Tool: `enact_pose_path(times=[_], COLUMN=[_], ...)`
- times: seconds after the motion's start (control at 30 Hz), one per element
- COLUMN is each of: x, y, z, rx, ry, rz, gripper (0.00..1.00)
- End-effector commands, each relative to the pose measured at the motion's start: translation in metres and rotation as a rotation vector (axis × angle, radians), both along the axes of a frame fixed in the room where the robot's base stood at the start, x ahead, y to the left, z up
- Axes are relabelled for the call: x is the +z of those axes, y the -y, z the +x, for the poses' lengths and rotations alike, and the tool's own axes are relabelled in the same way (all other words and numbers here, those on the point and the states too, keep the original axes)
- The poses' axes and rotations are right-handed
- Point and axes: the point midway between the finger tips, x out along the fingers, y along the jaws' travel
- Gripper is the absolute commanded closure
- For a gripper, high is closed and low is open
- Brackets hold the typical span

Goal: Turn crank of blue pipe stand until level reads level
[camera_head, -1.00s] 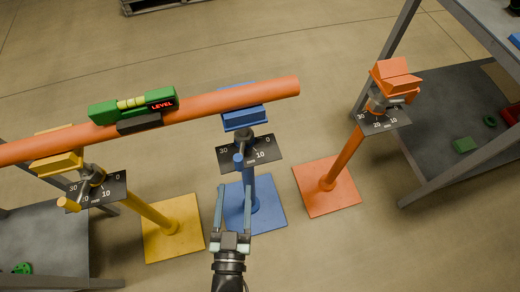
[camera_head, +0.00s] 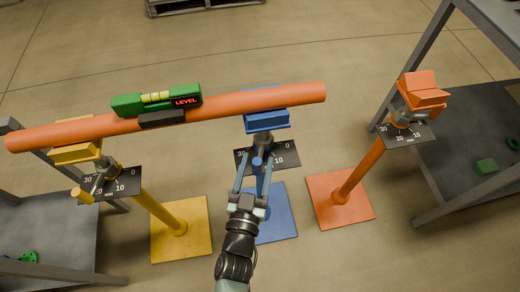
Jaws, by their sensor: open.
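An orange pipe (camera_head: 240,104) rests across the yellow pipe stand (camera_head: 155,211) and the blue pipe stand (camera_head: 266,122). A green level (camera_head: 125,104) sits on the pipe, and its red display (camera_head: 186,101) reads LEVEL. The blue stand's crank (camera_head: 257,162) is a small blue handle in front of a black dial (camera_head: 286,154) marked 30, 10 and 0. My gripper (camera_head: 255,172) is open in front of the blue stand. Its two fingers point up toward the crank, one on each side of the handle's lower part in the picture. Contact cannot be told. The gripper hides part of the post.
An orange stand (camera_head: 352,179) with its own dial stands at the right, carrying no pipe. A grey table (camera_head: 455,120) at the right holds green parts. Another grey table (camera_head: 50,235) is at the lower left. A pallet (camera_head: 190,5) lies at the back. Open floor lies behind the pipe.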

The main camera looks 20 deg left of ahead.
Motion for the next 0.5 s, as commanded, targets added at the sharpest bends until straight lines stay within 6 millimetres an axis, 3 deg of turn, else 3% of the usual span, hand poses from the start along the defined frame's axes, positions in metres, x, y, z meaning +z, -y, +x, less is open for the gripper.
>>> enact_pose_path(times=[0.2,0.5], x=[0.0,0.0], y=[-0.006,-0.008], z=[0.029,0.039], rx=[0.0,-0.001], ry=[0.001,0.0], rz=[0.0,0.001], gripper=[0.41,0.41])
